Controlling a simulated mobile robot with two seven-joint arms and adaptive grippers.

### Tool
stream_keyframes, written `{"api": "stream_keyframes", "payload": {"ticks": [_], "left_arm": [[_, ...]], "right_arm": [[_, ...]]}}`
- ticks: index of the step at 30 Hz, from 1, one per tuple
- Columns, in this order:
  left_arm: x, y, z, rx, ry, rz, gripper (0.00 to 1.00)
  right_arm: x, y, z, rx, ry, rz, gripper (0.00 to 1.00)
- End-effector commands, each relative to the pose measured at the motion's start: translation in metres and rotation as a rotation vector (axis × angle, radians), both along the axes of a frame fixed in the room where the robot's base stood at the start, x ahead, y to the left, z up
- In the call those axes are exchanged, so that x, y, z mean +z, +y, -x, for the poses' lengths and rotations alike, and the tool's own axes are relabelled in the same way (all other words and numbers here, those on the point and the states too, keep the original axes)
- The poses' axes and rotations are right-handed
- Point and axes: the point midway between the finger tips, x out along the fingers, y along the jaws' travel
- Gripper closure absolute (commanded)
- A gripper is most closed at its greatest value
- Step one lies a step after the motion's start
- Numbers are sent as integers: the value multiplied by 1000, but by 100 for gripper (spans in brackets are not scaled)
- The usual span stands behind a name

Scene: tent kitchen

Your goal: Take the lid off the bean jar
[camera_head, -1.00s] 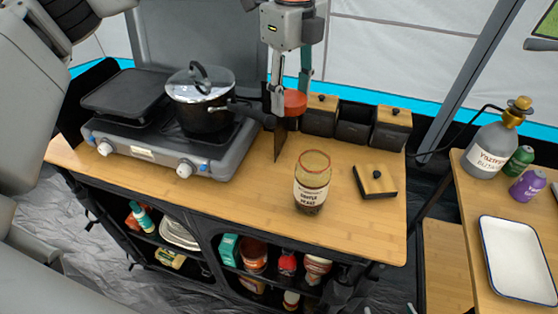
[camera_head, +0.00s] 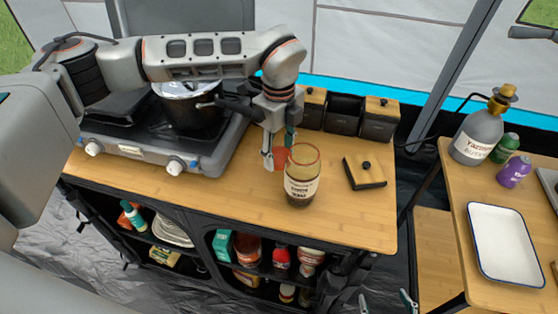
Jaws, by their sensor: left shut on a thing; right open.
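The bean jar (camera_head: 301,188) is a glass jar with a pale label and dark contents. It stands upright on the wooden counter, with its mouth uncovered. The orange-red lid (camera_head: 281,157) is off the jar, just behind and left of its rim in the picture. My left gripper (camera_head: 279,156) is shut on the lid; I cannot tell whether the lid touches the counter. The jar partly hides the lid. My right gripper (camera_head: 385,299) shows only its two spread fingertips at the bottom edge, open and empty, in front of the counter.
A stove with a lidded pot (camera_head: 190,108) stands left, partly behind my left arm. Several black boxes (camera_head: 344,112) line the back. The counter's front right (camera_head: 350,222) is clear.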

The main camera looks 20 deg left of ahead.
Motion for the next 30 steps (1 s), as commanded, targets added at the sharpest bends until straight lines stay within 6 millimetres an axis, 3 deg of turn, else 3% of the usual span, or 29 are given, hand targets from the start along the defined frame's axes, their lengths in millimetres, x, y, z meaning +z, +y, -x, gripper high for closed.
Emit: {"api": "stream_keyframes", "payload": {"ticks": [6,19,20,21,30], "left_arm": [[-31,0,1,0,4,-1,83],[-38,0,0,0,2,0,83],[-37,0,0,0,2,-1,49],[-37,0,0,0,2,-1,40],[-37,0,0,0,2,-1,40]], "right_arm": [[1,0,0,0,0,0,32],[-2,0,0,0,1,0,32],[-1,0,0,0,1,0,32],[-1,0,0,-1,1,1,32],[-1,0,0,-1,1,1,32]]}}
